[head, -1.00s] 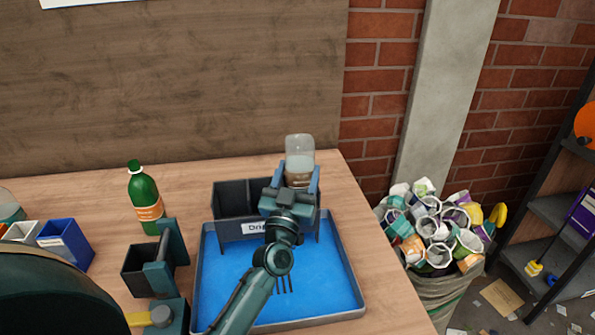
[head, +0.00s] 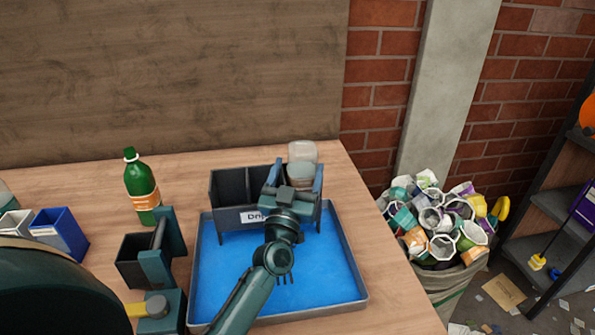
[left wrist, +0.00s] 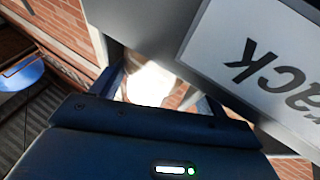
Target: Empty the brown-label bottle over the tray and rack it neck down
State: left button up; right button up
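The clear, pale bottle (head: 302,152) stands at the right end of the dark drip rack (head: 228,188), base end up; its neck is hidden. Its brown label, glimpsed earlier, cannot be made out now. My left gripper (head: 294,176) is in front of it, with fingers spread on either side and wider than the bottle. In the left wrist view the bottle is a bright shape (left wrist: 150,82) between the fingers, beside the rack's label. The blue tray (head: 225,275) lies under the rack. My right gripper is not in view.
A green bottle with an orange label (head: 142,185) stands upright at left. Near it are a dark box-like fixture (head: 135,262) and a blue bin (head: 62,235). A full bag of crushed containers (head: 445,225) stands off the table's right edge.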

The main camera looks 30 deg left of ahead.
pick_arm(q)
jog(key=shift+o, duration=0.6)
jog(key=shift+d+f, duration=0.1)
jog(key=shift+f, duration=0.25)
jog(key=shift+d, duration=0.1)
jog(key=shift+f, duration=0.1)
jog(key=b+v, duration=0.1)
jog(key=v, duration=0.5)
jog(key=shift+s, duration=0.7)
